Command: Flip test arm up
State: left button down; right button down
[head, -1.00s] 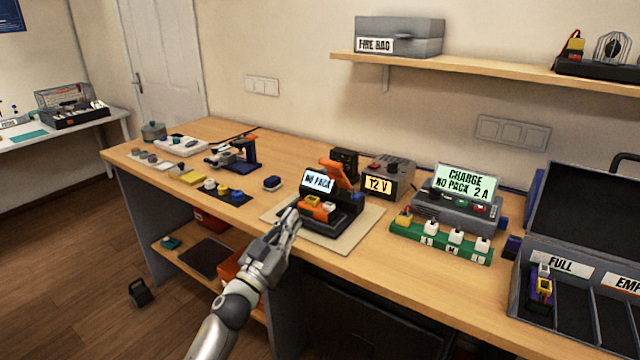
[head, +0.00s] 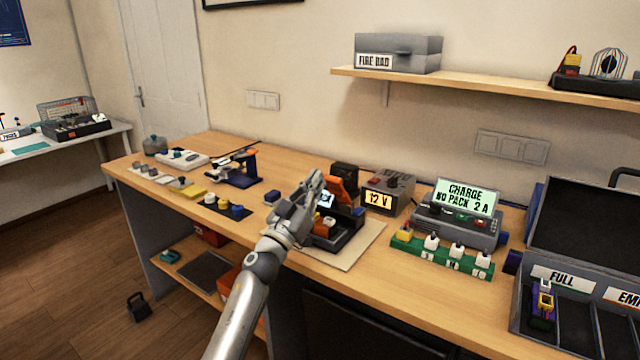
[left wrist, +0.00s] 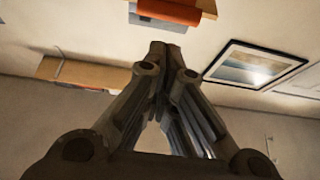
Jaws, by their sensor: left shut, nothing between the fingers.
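The test station (head: 340,236) is a dark block on a beige mat (head: 364,244), with a small lit screen (head: 326,201) partly hidden by my gripper. Its orange test arm (head: 344,189) stands raised at a tilt at the back of the station, just right of my fingertips. My left gripper (head: 316,178) is shut and empty, pointing up in front of the station; I cannot tell whether it touches the arm. In the left wrist view the shut fingers (left wrist: 165,50) point toward an orange bar (left wrist: 170,12). My right gripper is not in view.
A 12 V supply (head: 388,194) and a black unit (head: 345,172) stand close behind the station. A charger (head: 455,228) and green connector block (head: 440,256) are to the right. Small parts lie on the left. A shelf (head: 480,88) hangs above.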

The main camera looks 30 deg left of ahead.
pick_arm(q)
jog(key=shift+w+d+f, duration=0.1)
jog(key=shift+w+f, duration=0.1)
jog(key=shift+w, duration=0.4)
jog(key=shift+w+f, duration=0.2)
jog(key=shift+w, duration=0.35)
jog(key=w+r+g+p, duration=0.1)
jog(key=w+r+p, duration=0.1)
jog(key=p, duration=0.6)
jog(key=w+r+g+p, duration=0.2)
jog(key=w+p, duration=0.1)
jog(key=p, duration=0.5)
jog(key=shift+d, duration=0.15)
jog(key=shift+r+x, duration=0.25)
jog(key=shift+x, duration=1.15)
jog(key=shift+s+r, duration=0.1)
